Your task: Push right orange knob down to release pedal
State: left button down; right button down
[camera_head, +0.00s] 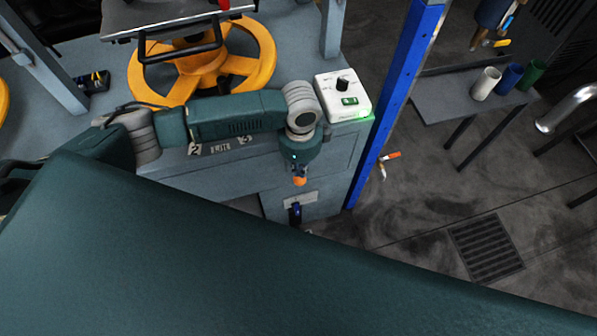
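The orange knob (299,182) shows at the front of the grey machine, right of the middle. It is small and partly covered by my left gripper (299,171). My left arm comes in from the left across the machine's front, and its wrist bends downward so that the gripper points at the knob from above. The gripper is at or very close to the knob; I cannot tell if they touch. Its fingers are too small and hidden to show whether they are open. My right gripper is out of view.
A white control box (329,96) with a black dial sits on the machine's right corner, close to my wrist. A blue post (392,112) stands just right. A yellow handwheel (261,55) is behind my arm. A side table (450,102) holds cups. Open floor lies right.

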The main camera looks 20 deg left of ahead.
aim_at(299, 178)
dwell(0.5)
pick_arm(q)
jog(key=shift+f+b, duration=1.2)
jog(key=shift+f, duration=1.35)
jog(key=shift+r, duration=0.1)
notch_tip(299, 178, up, 8)
jog(key=p, duration=0.9)
